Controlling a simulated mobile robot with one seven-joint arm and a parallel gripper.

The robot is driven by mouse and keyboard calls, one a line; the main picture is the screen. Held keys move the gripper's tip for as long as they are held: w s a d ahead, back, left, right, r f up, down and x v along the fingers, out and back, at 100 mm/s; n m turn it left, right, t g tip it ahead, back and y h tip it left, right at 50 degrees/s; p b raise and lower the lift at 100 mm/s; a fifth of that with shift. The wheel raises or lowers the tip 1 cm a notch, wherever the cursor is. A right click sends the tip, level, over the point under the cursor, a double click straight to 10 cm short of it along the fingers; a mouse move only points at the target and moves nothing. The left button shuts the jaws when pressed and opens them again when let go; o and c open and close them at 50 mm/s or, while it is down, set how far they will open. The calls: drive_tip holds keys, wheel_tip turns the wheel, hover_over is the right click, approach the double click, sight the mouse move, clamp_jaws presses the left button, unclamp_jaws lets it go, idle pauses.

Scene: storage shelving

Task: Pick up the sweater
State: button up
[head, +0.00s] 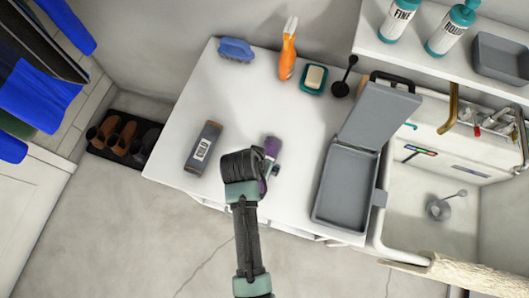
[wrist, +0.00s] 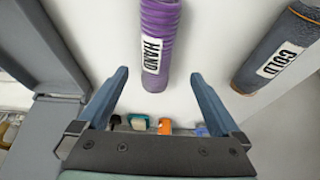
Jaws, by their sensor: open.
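Two rolled cloth items lie on the white counter top; I cannot tell which one is the sweater. The purple ribbed roll with a "HAND" label (wrist: 161,25) also shows in the head view (head: 272,146), partly hidden by my gripper. The grey roll with a "COLD" label (wrist: 270,75) lies apart from it, to its left in the head view (head: 207,136). My gripper (wrist: 159,74) is open and empty. Its fingers point down toward the counter, and the near end of the purple roll appears between them in the wrist view. I see no contact.
A grey open-lidded box (head: 345,185) stands right of my gripper. A blue brush (head: 236,49), an orange spray bottle (head: 287,55) and a soap dish (head: 314,80) line the back. A sink (head: 435,205) is at the right. Blue clothes (head: 40,98) hang at the left.

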drive_tip(key=shift+s+x, duration=0.15)
drive_tip(key=shift+x, duration=1.4)
drive_tip(key=shift+s+x, duration=0.2)
drive_tip(key=shift+x, duration=1.3)
drive_tip(key=shift+d+f, duration=0.1)
drive_tip(key=shift+f, duration=0.05)
clamp_jaws()
